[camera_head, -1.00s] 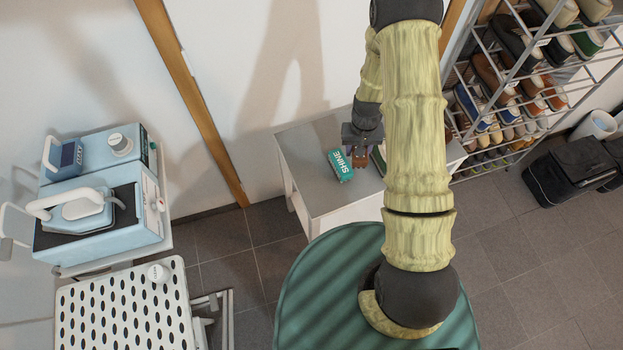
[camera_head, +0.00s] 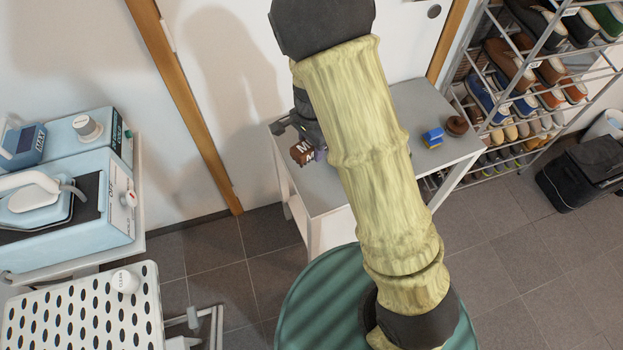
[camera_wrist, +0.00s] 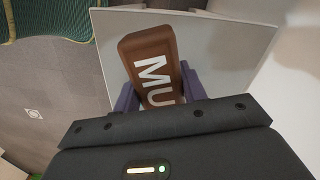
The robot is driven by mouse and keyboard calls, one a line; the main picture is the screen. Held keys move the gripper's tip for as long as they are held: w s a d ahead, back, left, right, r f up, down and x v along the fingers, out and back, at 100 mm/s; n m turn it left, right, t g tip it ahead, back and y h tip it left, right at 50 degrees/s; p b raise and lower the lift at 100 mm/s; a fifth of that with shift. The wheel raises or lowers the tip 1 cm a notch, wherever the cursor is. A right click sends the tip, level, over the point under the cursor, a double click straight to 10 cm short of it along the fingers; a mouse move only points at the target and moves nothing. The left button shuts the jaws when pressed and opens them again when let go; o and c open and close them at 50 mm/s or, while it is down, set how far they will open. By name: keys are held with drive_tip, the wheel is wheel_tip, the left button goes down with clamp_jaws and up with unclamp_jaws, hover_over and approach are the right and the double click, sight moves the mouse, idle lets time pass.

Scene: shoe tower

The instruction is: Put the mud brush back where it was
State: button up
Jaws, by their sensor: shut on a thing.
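The mud brush (camera_head: 300,153) is a brown block with white letters, at the left end of the grey-topped table (camera_head: 328,198) in the head view. In the wrist view the brush (camera_wrist: 148,52) shows large white letters "MU", its lower part hidden by the gripper body. My gripper (camera_head: 308,155) is shut on it, with purple fingers (camera_wrist: 158,92) on both sides of the brush. The table top (camera_wrist: 228,32) lies behind the brush in the wrist view. I cannot tell how high the brush is above the table.
A blue and yellow brush (camera_head: 433,137) and a round brown item (camera_head: 457,125) stand at the table's right end. My arm hides the table's middle. A shoe rack (camera_head: 520,95) stands at right, blue machines (camera_head: 75,200) at left.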

hover_over(311, 174)
drive_tip(key=shift+f+b, duration=0.3)
drive_tip(key=shift+f, duration=2.8)
drive_tip(key=shift+f, duration=1.85)
drive_tip(key=shift+f, duration=0.1)
drive_tip(key=o, duration=1.1)
